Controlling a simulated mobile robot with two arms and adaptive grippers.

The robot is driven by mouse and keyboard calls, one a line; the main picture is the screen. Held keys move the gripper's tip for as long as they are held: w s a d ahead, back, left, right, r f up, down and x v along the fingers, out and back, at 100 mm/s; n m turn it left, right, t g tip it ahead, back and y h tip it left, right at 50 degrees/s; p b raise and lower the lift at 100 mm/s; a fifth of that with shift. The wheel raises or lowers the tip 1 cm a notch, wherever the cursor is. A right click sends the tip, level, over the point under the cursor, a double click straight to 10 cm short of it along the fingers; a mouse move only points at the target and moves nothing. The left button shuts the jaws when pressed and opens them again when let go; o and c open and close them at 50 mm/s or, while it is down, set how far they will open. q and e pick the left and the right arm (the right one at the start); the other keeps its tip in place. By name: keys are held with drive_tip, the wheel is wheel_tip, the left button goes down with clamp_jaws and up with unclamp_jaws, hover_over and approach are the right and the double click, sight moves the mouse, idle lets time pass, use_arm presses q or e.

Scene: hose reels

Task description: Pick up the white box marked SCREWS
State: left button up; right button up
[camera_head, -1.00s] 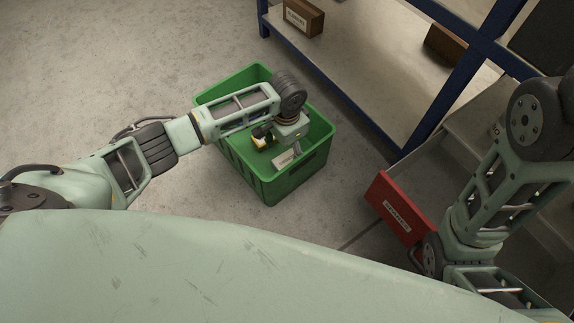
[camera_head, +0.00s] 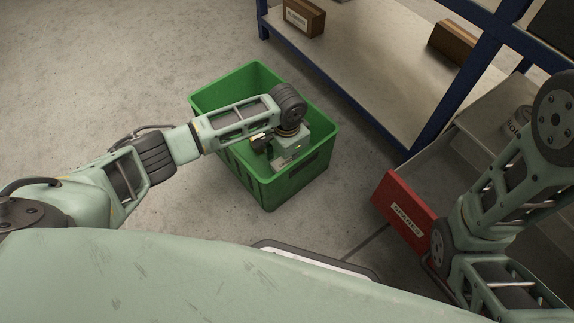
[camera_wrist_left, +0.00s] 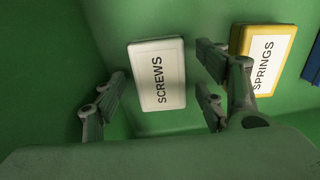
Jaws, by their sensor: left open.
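The white box marked SCREWS (camera_wrist_left: 161,88) lies inside the green bin (camera_head: 231,79), label facing up, in the left wrist view. My left gripper (camera_wrist_left: 160,70) is open, with one finger on the left of the box and fingers on its right; I see no clear contact. In the head view, my left gripper (camera_head: 272,152) is down inside the bin, and the wrist hides most of the contents. A bit of a white box (camera_head: 282,164) shows below it. My right arm shows at the right edge, but its gripper is not seen.
A yellow-edged SPRINGS box (camera_wrist_left: 264,60) lies right of the SCREWS box, close to my right fingers. A blue item (camera_wrist_left: 315,65) is at the far right. A red-fronted open drawer (camera_head: 404,208) and blue shelving (camera_head: 345,95) stand right of the bin.

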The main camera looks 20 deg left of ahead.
use_arm(q)
drive_tip(key=shift+c, duration=0.3)
drive_tip(key=c, duration=1.2)
drive_tip(key=shift+r, duration=0.1)
drive_tip(key=shift+c, duration=0.2)
